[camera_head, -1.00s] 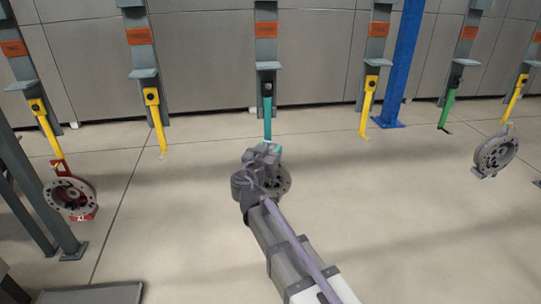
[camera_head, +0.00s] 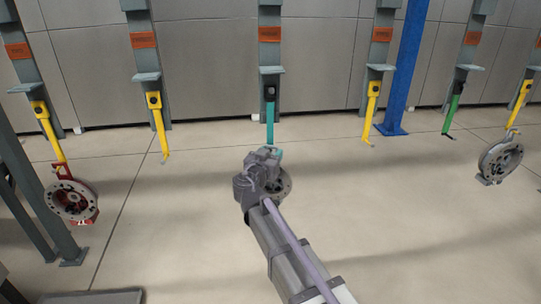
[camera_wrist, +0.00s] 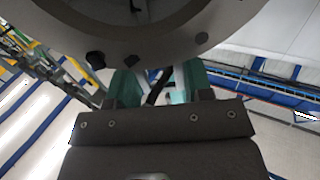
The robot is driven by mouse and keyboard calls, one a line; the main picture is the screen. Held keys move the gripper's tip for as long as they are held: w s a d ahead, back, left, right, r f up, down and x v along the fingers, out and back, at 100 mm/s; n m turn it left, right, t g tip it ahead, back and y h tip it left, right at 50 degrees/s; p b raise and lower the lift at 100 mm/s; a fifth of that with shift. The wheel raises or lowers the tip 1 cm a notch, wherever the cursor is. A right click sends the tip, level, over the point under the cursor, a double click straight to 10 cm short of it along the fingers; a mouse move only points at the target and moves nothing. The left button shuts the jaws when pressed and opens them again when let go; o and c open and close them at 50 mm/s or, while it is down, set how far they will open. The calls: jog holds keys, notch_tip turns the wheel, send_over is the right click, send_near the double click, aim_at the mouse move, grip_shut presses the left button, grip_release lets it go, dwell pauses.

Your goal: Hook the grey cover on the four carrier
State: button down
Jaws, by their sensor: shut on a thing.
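My gripper (camera_head: 262,160) is in the middle of the head view, shut on a grey round cover (camera_head: 284,185), which is partly hidden behind my wrist. In the wrist view the cover (camera_wrist: 140,38) fills the top as a broad ring with holes, and the green fingers of my gripper (camera_wrist: 160,85) meet its lower edge. A carrier with a teal hook (camera_head: 270,125) hangs just behind my gripper. The hook's lower end appears close to the top of the cover; I cannot tell whether they touch. The carrier's orange sign (camera_head: 270,34) is too small to read.
Carriers with yellow hooks (camera_head: 159,125) (camera_head: 371,112) hang empty on either side. A green hook (camera_head: 452,108) is empty. A red-and-grey part (camera_head: 72,200) hangs at left, a grey cover (camera_head: 500,158) at right. A blue post (camera_head: 405,70) stands behind.

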jog(key=shift+c, duration=2.3)
grip_release()
jog(key=v, duration=1.1)
jog(key=s+d+f+n+g, duration=0.5)
jog(key=s+d+f+g, duration=0.3)
jog(key=d+f+g, duration=0.35)
jog(key=s+d+f+g+y, duration=0.2)
jog(key=s+d, duration=0.2)
jog(key=d, duration=0.2)
jog(key=s+d+f+m+g+y, duration=0.1)
jog(key=s+d+f+g+y, duration=0.2)
jog(key=s+d, duration=0.2)
jog(key=d, duration=0.2)
jog(key=shift+s+d+f+g+y, duration=0.15)
jog(key=shift+d+f+g+y, duration=0.1)
jog(key=shift+f+g+y, duration=0.1)
